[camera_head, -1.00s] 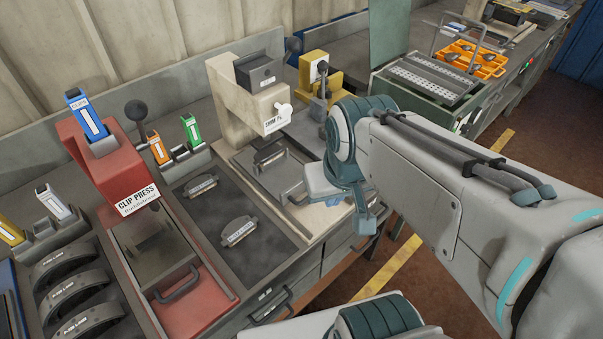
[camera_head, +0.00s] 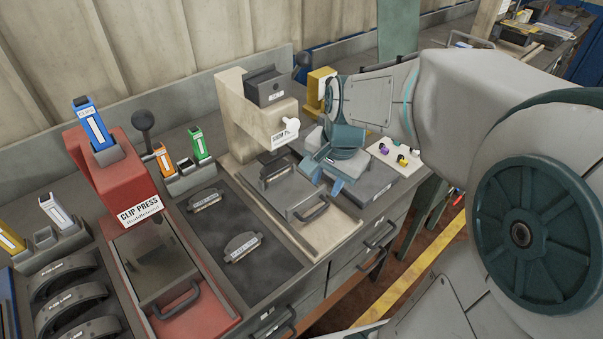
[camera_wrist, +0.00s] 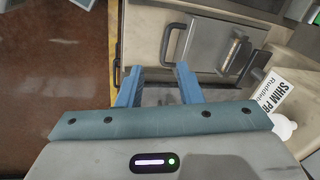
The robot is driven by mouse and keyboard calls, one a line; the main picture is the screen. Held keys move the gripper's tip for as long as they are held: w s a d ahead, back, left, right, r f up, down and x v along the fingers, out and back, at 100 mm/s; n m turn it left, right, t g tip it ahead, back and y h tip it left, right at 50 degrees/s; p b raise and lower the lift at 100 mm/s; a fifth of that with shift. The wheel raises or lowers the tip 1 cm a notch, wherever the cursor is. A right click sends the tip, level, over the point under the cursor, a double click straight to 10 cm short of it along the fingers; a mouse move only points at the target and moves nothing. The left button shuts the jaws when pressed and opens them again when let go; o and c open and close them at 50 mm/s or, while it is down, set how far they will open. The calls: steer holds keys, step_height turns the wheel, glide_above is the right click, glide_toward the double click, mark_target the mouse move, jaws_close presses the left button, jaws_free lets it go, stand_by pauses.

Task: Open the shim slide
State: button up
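The cream shim press (camera_head: 245,125) stands at the back of the bench. Its shim slide (camera_head: 278,186) is a grey plate in front of it, with a dark bar handle (camera_head: 313,212) at its front edge and a small metal piece on top. In the wrist view the slide (camera_wrist: 207,42) lies ahead, with the handle (camera_wrist: 169,42) along its left edge. My gripper (camera_head: 322,176) is over the right side of the slide, short of the handle.
The red clip press (camera_head: 110,180) stands to the left, with a dark mat (camera_head: 215,225) holding two labelled parts between the presses. A grey block (camera_head: 375,185) and a pale board with small coloured pieces (camera_head: 398,158) lie right of the slide. A yellow device (camera_head: 318,88) stands behind.

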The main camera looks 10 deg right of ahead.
steer(key=w+f+m, duration=0.2)
steer(key=w, duration=0.1)
glide_toward(314, 214)
steer(key=shift+m, duration=0.4)
steer(key=f, duration=0.2)
steer(key=w+f, duration=0.1)
steer(key=f, duration=0.4)
steer(key=shift+w+a+f, duration=0.25)
steer(key=shift+f, duration=0.05)
jaws_close()
